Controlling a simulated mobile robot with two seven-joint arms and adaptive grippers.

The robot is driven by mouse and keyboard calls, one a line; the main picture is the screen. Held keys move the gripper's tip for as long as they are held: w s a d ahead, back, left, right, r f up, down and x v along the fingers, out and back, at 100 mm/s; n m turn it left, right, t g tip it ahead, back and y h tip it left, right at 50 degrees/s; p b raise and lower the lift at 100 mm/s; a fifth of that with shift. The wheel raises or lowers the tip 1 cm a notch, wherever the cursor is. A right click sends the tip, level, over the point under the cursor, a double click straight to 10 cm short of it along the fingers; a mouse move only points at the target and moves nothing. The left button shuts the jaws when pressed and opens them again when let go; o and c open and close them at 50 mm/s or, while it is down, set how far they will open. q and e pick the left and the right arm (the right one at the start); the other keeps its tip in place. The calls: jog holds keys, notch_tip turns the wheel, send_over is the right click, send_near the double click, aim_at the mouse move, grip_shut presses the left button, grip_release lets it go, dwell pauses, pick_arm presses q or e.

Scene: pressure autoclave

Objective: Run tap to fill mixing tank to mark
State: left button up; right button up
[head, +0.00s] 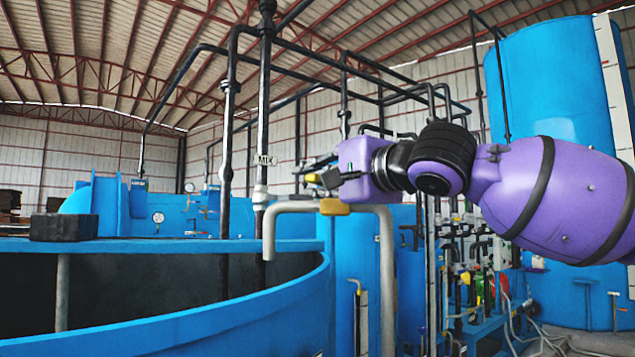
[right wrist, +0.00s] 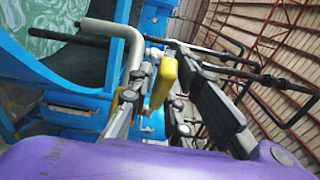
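The right wrist view shows pale green, swirled liquid (right wrist: 45,30) within blue walls. The tap is a grey bent pipe (head: 387,270) with its spout (head: 269,235) pointing down over the tank's right rim. My left gripper is out of view.
A dark vertical pipe with a MIX label (head: 265,160) stands close left of my right gripper. More dark pipes run overhead. A dark block (head: 64,228) sits on the tank's top beam. A tall blue tank (head: 555,90) and several valves (head: 480,260) are at the right.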

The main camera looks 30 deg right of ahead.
jog(key=shift+o, duration=0.8)
jog(key=shift+s+r, duration=0.1)
jog(key=shift+s, duration=0.3)
jog(key=s+d, duration=0.1)
jog(key=s, duration=1)
jog(key=shift+d, duration=0.1)
